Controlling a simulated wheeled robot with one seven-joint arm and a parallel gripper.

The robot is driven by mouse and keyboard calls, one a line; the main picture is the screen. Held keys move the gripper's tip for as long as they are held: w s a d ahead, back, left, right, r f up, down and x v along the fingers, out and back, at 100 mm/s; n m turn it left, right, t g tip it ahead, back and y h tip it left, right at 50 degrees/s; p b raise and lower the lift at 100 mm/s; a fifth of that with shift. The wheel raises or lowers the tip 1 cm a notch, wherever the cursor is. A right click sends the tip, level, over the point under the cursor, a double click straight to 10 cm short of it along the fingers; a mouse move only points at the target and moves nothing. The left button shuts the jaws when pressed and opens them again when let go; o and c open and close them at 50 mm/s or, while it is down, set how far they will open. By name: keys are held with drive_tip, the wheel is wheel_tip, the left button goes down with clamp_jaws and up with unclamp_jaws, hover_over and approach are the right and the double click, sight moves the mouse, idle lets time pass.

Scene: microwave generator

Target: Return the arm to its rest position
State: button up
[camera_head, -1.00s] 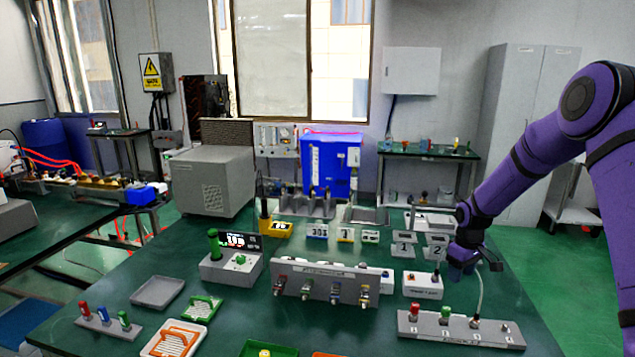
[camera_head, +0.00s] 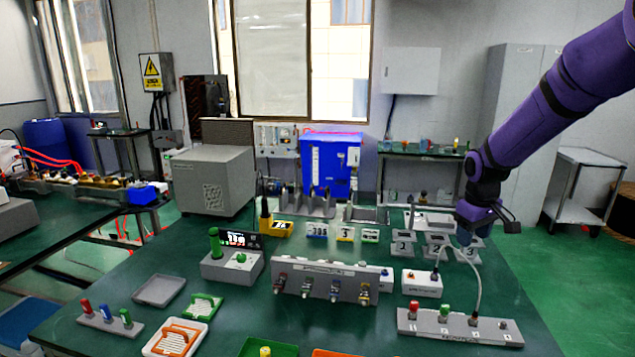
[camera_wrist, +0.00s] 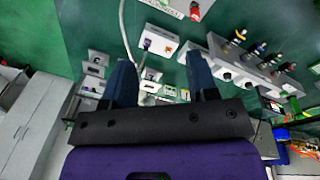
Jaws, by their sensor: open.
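My purple arm reaches in from the right edge in the head view. My gripper (camera_head: 465,238) hangs above the right part of the green table, over the numbered grey plates (camera_head: 437,238). In the wrist view the two dark blue fingers of my gripper (camera_wrist: 160,85) stand well apart with nothing between them.
A grey connector strip (camera_head: 460,328) with a pale cable lies at the front right. A grey block with several coloured connectors (camera_head: 330,283) stands mid-table. A grey box with a green knob and display (camera_head: 230,266) is left of it. A tall cabinet (camera_head: 512,90) stands behind.

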drive_tip(key=s+a+r+m+t, duration=0.1)
drive_tip(key=s+a+r, duration=0.1)
drive_tip(key=s+r, duration=0.65)
drive_tip(key=s+a+r+m+t, duration=0.1)
drive_tip(key=s+a+r, duration=0.2)
drive_tip(key=s+r, duration=0.5)
drive_tip(key=s+a+r+m+t, duration=0.1)
drive_tip(key=s+a+m+t, duration=0.1)
drive_tip(key=s, duration=1.6)
drive_tip(key=shift+s+y, duration=0.25)
drive_tip(key=shift+y, duration=0.15)
drive_tip(key=shift+r, duration=0.1)
drive_tip(key=shift+c, duration=0.2)
